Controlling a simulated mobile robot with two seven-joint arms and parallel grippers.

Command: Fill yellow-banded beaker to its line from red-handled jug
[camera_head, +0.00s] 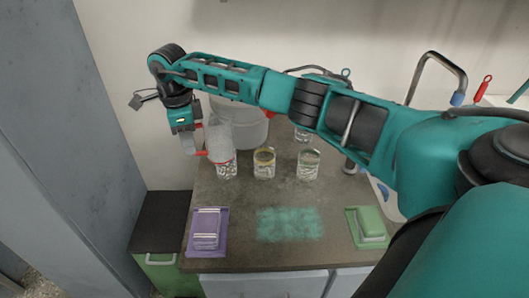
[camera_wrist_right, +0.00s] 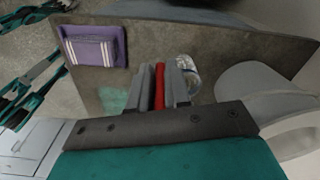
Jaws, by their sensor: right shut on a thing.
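My right gripper (camera_head: 192,146) is shut on the red handle (camera_head: 200,153) of a clear jug (camera_head: 217,132). In the right wrist view the handle (camera_wrist_right: 159,86) is between the fingers (camera_wrist_right: 160,88). The jug looks tilted, its lower end close to a clear glass vessel (camera_head: 227,171) with a red band. I cannot tell whether they touch. A beaker with a yellowish band (camera_head: 264,161) stands upright just right of that vessel. Its fill level and line are too small to tell. My left gripper is not clearly in view.
Another clear beaker (camera_head: 308,165) stands to the right, and one (camera_head: 302,134) behind, partly under my arm. A large pale container (camera_head: 250,124) is behind the jug. Purple (camera_head: 206,230) and green (camera_head: 370,224) pads lie at the front, with a teal patch (camera_head: 289,224) between.

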